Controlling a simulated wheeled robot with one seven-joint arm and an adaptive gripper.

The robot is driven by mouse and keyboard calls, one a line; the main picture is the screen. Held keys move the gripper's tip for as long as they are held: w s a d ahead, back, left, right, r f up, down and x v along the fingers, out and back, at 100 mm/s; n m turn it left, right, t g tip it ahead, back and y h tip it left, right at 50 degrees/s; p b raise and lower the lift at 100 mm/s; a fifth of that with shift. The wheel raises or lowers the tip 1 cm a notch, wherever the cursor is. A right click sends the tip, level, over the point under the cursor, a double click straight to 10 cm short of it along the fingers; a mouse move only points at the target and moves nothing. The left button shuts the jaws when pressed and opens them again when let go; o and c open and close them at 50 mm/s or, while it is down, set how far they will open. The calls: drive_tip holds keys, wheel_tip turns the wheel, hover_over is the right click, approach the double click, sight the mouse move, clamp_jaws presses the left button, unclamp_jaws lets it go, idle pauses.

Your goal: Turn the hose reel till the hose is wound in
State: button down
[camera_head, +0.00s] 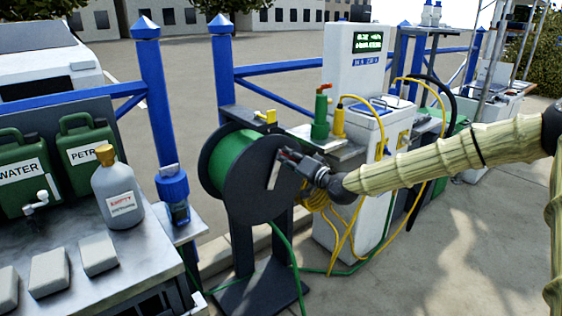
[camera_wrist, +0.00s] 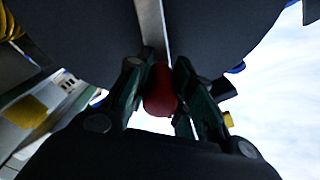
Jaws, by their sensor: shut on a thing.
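The hose reel (camera_head: 245,178) has a dark round side disc and a green drum wound with green hose (camera_head: 234,155). It stands on a dark post and base plate. A length of green hose (camera_head: 290,250) hangs from the reel down to the ground. My gripper (camera_head: 285,158) is at the right part of the disc face. In the wrist view my gripper (camera_wrist: 160,95) is shut on a red knob (camera_wrist: 160,88), with a finger on each side. A pale metal crank bar (camera_wrist: 152,25) runs from the knob across the dark disc.
A bench at the left holds a grey bottle (camera_head: 116,190), green jerrycans (camera_head: 90,150) and grey blocks (camera_head: 100,253). A blue post (camera_head: 152,90) stands left of the reel. A white pump cabinet (camera_head: 360,150) with yellow hoses stands right behind my gripper. Open paving lies at the lower right.

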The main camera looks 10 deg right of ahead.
sight(294, 178)
drive_tip(key=w+d+f+m+b, duration=0.1)
drive_tip(key=d+f+m+b, duration=0.1)
drive_tip(key=f+m+b, duration=0.1)
drive_tip(key=w+d+f+m+b, duration=0.1)
drive_tip(key=d+f+m+b, duration=0.1)
drive_tip(key=f+m+b, duration=0.2)
drive_tip(key=w+d+f+m+b, duration=0.1)
drive_tip(key=d+f+m+b, duration=0.1)
drive_tip(key=m+b, duration=0.4)
drive_tip(key=shift+d+f+m+b, duration=0.15)
drive_tip(key=shift+f+b, duration=0.3)
drive_tip(key=shift+b, duration=0.25)
drive_tip(key=shift+d+f+m+b, duration=0.1)
drive_tip(key=shift+f+m+b, duration=0.05)
drive_tip(key=shift+f+b, duration=0.4)
drive_tip(key=f+m+b, duration=0.1)
drive_tip(key=m+b, duration=0.1)
drive_tip(key=b, duration=0.1)
drive_tip(key=shift+f, duration=0.15)
drive_tip(key=shift+a, duration=0.1)
drive_tip(key=c, duration=1.2)
unclamp_jaws()
drive_tip(key=shift+s, duration=0.15)
drive_tip(key=v, duration=1.1)
drive_tip(key=shift+s+d, duration=0.3)
